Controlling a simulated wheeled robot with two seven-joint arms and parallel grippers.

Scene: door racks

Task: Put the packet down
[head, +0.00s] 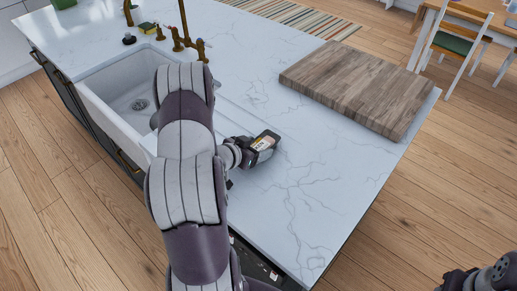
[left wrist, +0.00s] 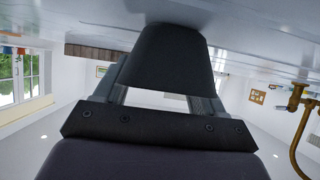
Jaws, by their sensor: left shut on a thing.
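The packet (head: 266,141) is small and dark with a yellow and white label. My left gripper (head: 252,150) is shut on it over the white marbled counter (head: 300,185), to the right of the sink. In the left wrist view, whose picture is upside down, a dark block that looks like the packet (left wrist: 168,58) sits between the fingers, close to the counter surface. I cannot tell whether it touches the counter. Part of my right arm shows at the lower right corner of the head view, with a dark end (head: 458,281); its fingers cannot be made out.
A thick wooden board (head: 355,85) lies on the counter to the right, beyond the packet. The white sink (head: 120,95) with brass taps (head: 188,42) is at the left. A sponge (head: 147,28) lies behind it. The counter around the packet is clear.

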